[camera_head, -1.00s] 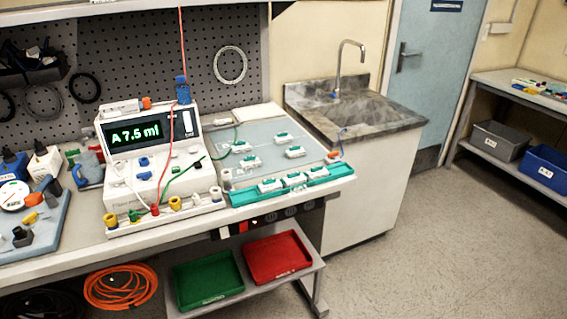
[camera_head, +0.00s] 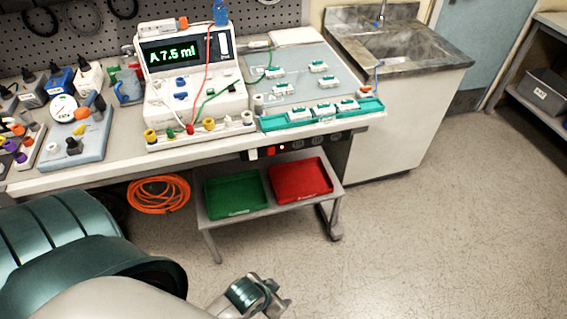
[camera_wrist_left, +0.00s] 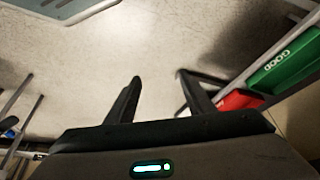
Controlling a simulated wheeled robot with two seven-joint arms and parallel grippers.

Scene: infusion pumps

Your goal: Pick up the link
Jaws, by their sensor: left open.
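Several small white-and-teal pieces that look like links lie at the right of the bench in the head view. Some sit on the grey mat (camera_head: 305,92), such as one link (camera_head: 318,67). Three more, including the middle link (camera_head: 323,110), stand in a row in the long teal tray (camera_head: 290,124) at the front edge. My left gripper (camera_head: 262,298) is low in front of the bench, over the floor, well away from the links. In the left wrist view its two fingers (camera_wrist_left: 165,95) are apart with nothing between them. My right gripper is not in view.
A white pump (camera_head: 192,95) showing "A 7.5 ml" stands left of the mat, with red and green leads. A green bin (camera_head: 235,196) and a red bin (camera_head: 300,180) sit on a low shelf. An orange coil (camera_head: 158,194) lies left of it. The floor is clear.

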